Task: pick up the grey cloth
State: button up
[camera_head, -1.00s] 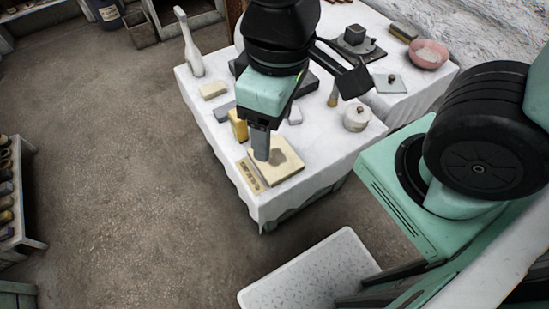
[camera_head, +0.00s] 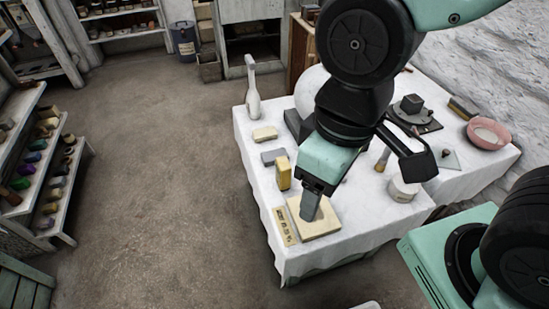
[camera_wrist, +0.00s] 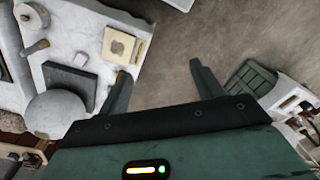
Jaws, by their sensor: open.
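No thing is plainly a cloth. A small flat blue-grey piece (camera_head: 273,157) lies on the white-draped table (camera_head: 262,205) in the head view, left of my gripper; I cannot tell whether it is folded cloth or a block. My gripper (camera_head: 311,207) appears in front of the cream board (camera_head: 324,220) in the head view and hides part of the table. In the wrist view its fingers (camera_wrist: 160,82) are apart and empty, with floor between them.
A yellow block (camera_head: 283,173), a tan block (camera_head: 264,134) and a white bottle (camera_head: 252,92) stand on the table. A lidded jar (camera_head: 403,190) and pink bowl (camera_head: 488,133) are to the right. The large pale sphere (camera_wrist: 55,118) stands behind my arm. Floor at left is open.

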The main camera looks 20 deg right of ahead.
aim_at(268, 158)
jog(key=j, duration=0.45)
jog(key=k+j, duration=0.15)
jog(key=j, duration=0.3)
jog(key=i+j, duration=0.15)
jog(key=j, duration=0.15)
jog(key=i+j, duration=0.3)
jog(key=j, duration=0.25)
jog(key=i+j+z, duration=0.1)
jog(key=i, duration=0.6)
